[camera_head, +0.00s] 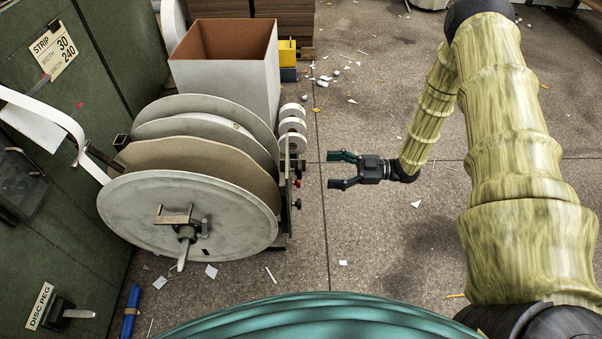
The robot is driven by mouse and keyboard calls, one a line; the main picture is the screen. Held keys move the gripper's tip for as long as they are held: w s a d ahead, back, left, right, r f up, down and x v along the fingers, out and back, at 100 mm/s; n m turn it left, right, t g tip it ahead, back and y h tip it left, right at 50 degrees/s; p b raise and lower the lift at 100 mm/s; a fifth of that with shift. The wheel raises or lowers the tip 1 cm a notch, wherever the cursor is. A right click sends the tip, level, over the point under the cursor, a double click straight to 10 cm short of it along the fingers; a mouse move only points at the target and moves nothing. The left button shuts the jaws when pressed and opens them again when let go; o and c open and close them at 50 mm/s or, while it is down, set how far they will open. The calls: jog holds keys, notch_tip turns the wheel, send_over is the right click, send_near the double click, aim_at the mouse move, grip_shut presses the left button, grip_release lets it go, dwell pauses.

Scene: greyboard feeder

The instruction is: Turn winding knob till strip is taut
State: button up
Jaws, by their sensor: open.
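A white strip (62,117) comes in from the left edge, bows in a curve and runs down to the reel. The large reel (150,215) has pale round discs with a brown board-like layer between them. A metal bracket with a spindle and lever (186,236) sits at its front centre. Small red and black knobs (297,184) line the right side of the reel stand; I cannot tell which part is the winding knob. My gripper (334,170) is open and empty, with its fingers pointing left toward these knobs, apart from them.
A white open box (222,82) stands behind the reel, beside small white rolls (292,125). A green cabinet (40,250) with a disc peg (62,310) is at left. A blue bar (130,312) lies low. The floor right of the reel has only scraps.

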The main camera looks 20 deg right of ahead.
aim_at(301, 170)
jog(key=shift+n+g, duration=0.3)
jog(key=b+x, duration=0.1)
jog(key=x, duration=0.2)
jog(key=b+x, duration=0.1)
jog(key=x, duration=0.2)
jog(key=b+x, duration=0.1)
jog(key=x, duration=0.3)
jog(key=shift+s+r, duration=0.1)
jog(key=shift+r, duration=0.15)
jog(key=c, duration=1)
jog(key=shift+c, duration=0.2)
jog(key=shift+r+p, duration=0.1)
jog(key=shift+p, duration=0.2)
jog(key=shift+r+m+p, duration=0.15)
jog(key=shift+m+p, duration=0.55)
jog(key=shift+p, duration=0.25)
jog(key=shift+m+p, duration=1)
jog(key=shift+m, duration=0.1)
jog(key=shift+f, duration=0.25)
